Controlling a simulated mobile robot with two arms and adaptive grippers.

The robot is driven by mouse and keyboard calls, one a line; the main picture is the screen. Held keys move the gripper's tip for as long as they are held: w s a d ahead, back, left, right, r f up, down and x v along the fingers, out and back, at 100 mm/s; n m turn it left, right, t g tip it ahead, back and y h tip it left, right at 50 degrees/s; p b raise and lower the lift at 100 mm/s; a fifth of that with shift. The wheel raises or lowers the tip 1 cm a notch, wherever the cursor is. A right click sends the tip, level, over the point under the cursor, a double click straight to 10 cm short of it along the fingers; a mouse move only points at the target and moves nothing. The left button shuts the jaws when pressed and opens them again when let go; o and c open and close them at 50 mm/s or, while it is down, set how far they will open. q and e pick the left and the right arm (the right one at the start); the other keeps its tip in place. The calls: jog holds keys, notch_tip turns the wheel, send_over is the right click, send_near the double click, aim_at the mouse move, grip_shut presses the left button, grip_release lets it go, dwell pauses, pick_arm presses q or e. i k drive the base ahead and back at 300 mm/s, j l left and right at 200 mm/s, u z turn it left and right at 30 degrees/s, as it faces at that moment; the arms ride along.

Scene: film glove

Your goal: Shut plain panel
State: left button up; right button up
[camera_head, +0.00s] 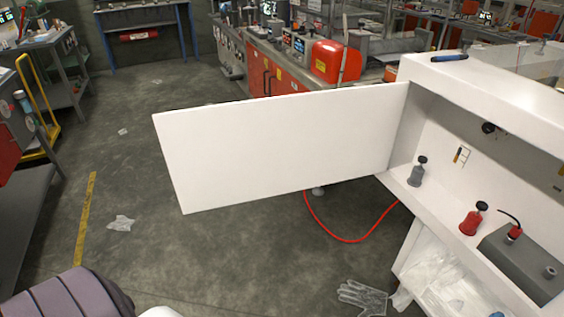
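The plain white panel (280,145) stands wide open, swung out to the left from the white cabinet (500,95). Its right edge meets the cabinet's left side wall, and its free edge is at the far left, above the floor. The cabinet's inside is exposed at the right. Neither of my grippers shows in the head view, and nothing is seen touching the panel.
Inside the cabinet are a grey bottle (416,176), a red bottle (472,220) and a grey box (525,262). A clear glove (362,297) and a red hose (345,238) lie on the floor. A grey cart (60,70) stands left. Floor left of the panel is mostly free.

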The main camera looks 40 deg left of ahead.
aim_at(228, 154)
jog(key=k+z, duration=0.1)
jog(key=z, duration=0.3)
jog(key=k+z, duration=0.15)
jog(key=z, duration=0.25)
jog(key=k+l+z, duration=0.1)
jog(key=z, duration=0.3)
jog(key=j, duration=0.5)
jog(key=k+j+z, duration=0.15)
jog(key=j, duration=0.3)
jog(key=k+j, duration=0.1)
jog(key=j, duration=0.4)
jog(key=k+j+z, duration=0.15)
jog(key=j, duration=0.8)
jog(key=k+j, duration=0.1)
jog(key=j, duration=0.3)
jog(key=k+j, duration=0.1)
jog(key=j, duration=0.25)
jog(key=k+j, duration=0.1)
jog(key=j, duration=0.3)
jog(key=k+j, duration=0.1)
jog(key=j, duration=0.3)
jog(key=k+j, duration=0.1)
jog(key=j, duration=0.25)
jog(key=k+j, duration=0.1)
jog(key=j, duration=0.3)
jog(key=z, duration=0.05)
